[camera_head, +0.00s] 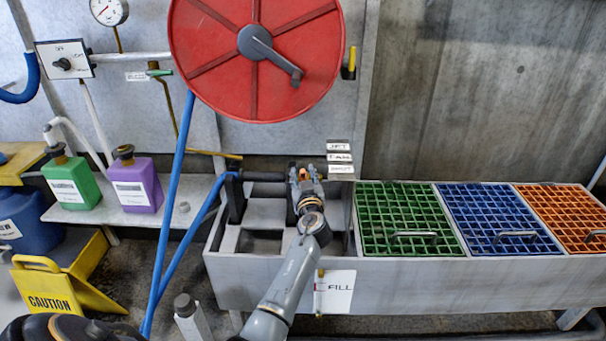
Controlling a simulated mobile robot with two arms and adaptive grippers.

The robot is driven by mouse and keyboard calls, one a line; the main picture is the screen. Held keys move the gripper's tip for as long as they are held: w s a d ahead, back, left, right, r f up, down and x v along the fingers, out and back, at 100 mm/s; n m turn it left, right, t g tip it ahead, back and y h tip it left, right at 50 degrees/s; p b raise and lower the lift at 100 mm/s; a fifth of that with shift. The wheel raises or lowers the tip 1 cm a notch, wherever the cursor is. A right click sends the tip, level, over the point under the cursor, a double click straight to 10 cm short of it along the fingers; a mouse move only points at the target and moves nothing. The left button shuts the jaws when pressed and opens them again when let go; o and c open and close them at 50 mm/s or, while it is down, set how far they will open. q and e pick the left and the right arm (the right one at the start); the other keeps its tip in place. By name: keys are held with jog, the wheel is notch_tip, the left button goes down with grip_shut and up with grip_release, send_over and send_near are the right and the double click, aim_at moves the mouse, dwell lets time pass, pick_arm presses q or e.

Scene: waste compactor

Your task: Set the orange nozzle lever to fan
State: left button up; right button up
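The gripper and wrist hide most of the nozzle, so the lever's exact setting cannot be read. A dark grip (263,176) with a blue hose lies to the left of the gripper. Stacked labels stand just right of it: JET on top, the FAN label (340,157) in the middle, SHUT at the bottom.
A red hose reel (255,60) hangs above the grey trough (420,280). Green, blue and orange grates (570,215) cover its right side. A blue hose (170,200) runs down at left. Green and purple bottles (137,185) stand on a shelf. A FILL tag (335,292) hangs in front.

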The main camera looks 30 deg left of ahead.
pick_arm(q)
jog(key=shift+w+a, duration=0.35)
pick_arm(e)
jog(key=shift+w+a, duration=0.1)
jog(key=shift+w, duration=0.2)
pick_arm(q)
grip_shut()
pick_arm(e)
jog(key=shift+r, duration=0.1)
